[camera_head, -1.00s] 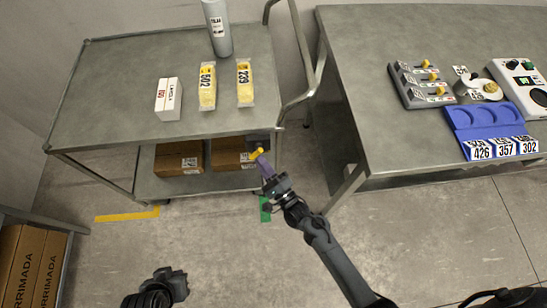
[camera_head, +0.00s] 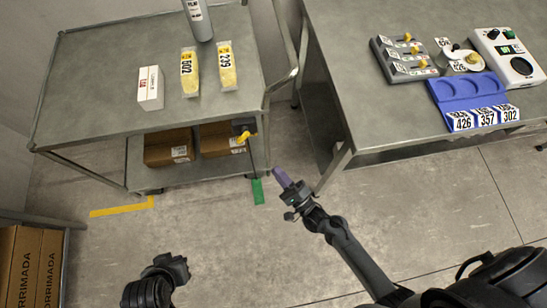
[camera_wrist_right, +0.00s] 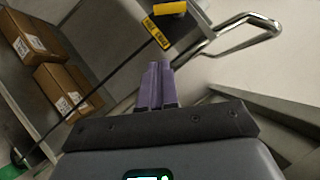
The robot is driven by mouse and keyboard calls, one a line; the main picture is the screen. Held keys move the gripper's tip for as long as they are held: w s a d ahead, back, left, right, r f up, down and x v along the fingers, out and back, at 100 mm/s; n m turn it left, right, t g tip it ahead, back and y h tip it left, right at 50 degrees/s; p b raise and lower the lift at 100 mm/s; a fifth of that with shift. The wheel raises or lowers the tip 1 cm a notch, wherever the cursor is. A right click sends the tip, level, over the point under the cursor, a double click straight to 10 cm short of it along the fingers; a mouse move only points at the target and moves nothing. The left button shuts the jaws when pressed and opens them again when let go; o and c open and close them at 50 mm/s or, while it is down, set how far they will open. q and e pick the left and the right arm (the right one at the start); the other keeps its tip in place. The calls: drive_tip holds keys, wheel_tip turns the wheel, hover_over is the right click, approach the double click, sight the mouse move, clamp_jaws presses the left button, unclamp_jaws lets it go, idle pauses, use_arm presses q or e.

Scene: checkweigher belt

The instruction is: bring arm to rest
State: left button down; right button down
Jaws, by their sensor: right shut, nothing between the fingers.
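My right gripper (camera_head: 281,176) is in the middle of the head view, over the floor between the cart and the table. Its purple fingers are shut with nothing between them, and they also show in the right wrist view (camera_wrist_right: 157,84). It is apart from the cart and the table. My left gripper (camera_head: 178,268) is at the lower left of the head view, over bare floor. Its fingers are too dark and small to tell open from shut.
The cart (camera_head: 95,85) holds yellow packs (camera_head: 226,72), a white box (camera_head: 150,90) and brown boxes (camera_head: 168,146). A yellow-handled part (camera_head: 242,133) is at its lower right. The table (camera_head: 345,60) bears a blue tray (camera_head: 455,90) and devices. Open floor lies in front.

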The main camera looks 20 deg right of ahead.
drive_tip(key=shift+s, duration=0.2)
idle(0.4)
